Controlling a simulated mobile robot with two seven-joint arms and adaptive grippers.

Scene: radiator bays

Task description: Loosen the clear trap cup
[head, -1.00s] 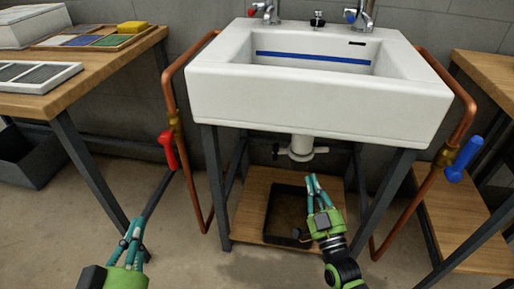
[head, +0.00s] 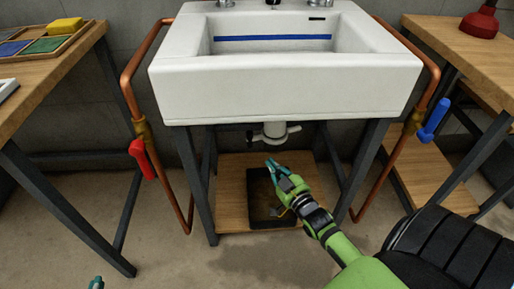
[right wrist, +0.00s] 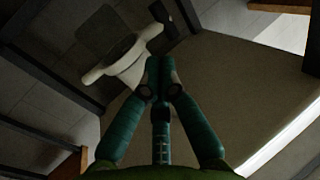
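The trap under the white sink (head: 285,85) has a white collar with side wings (head: 273,134). In the right wrist view the winged collar (right wrist: 118,70) is just beyond and left of my fingertips, with a see-through grey shape, seemingly the clear cup (right wrist: 103,30), beside it. The cup is hard to make out in the head view. My right gripper (head: 271,163) is below the trap; in its wrist view (right wrist: 160,60) the fingertips meet with nothing seen between them. Contact with the trap cannot be told. Only a tip of my left gripper (head: 96,283) shows at the bottom edge.
A black tray (head: 258,215) lies on the wooden shelf (head: 230,190) under the sink. Copper pipes with a red lever (head: 142,158) and a blue lever (head: 434,120) flank it. Benches stand on both sides; a red plunger (head: 480,22) is on the right one.

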